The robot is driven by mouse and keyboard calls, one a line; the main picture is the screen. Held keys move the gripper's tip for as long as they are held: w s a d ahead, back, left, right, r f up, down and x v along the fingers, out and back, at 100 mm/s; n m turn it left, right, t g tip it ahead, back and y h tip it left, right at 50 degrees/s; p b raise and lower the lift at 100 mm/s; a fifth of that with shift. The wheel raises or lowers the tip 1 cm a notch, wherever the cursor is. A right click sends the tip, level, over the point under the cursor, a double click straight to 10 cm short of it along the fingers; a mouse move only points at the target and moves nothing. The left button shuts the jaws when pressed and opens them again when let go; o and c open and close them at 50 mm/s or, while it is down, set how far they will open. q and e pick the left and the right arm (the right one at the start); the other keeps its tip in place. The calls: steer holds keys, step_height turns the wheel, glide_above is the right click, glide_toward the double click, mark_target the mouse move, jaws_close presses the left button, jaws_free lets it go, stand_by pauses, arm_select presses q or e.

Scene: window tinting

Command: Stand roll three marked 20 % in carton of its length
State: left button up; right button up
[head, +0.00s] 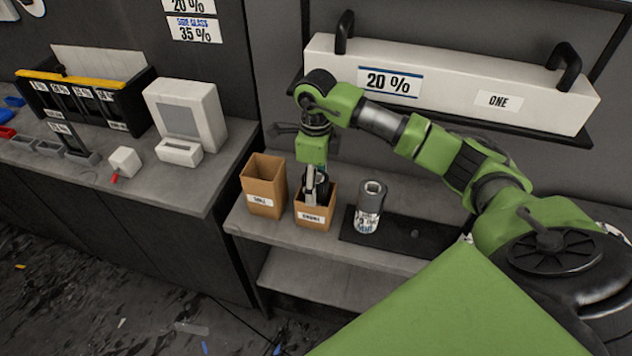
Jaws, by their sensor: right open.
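My right gripper (316,192) points down into the mouth of the front brown carton (315,216), its jaws open. Dark and pale metal shapes show at the carton's rim; I cannot tell whether a roll stands between the fingers. A taller brown carton (264,188) stands open to its left. Both have white labels too small to read surely. A grey roll (369,207) with a printed label stands upright on a dark mat (400,236) to the right; its number is not legible. My left gripper is not in view.
A long white box (450,85) marked 20 % and ONE rests on a wall shelf behind my right arm. A grey counter (215,165) with a white device (187,115) and a black rack (85,95) stands left. The lower shelf (320,278) looks clear.

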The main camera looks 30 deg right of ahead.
step_height(320, 180, up, 12)
steer(key=b, duration=0.3)
stand_by(0.5)
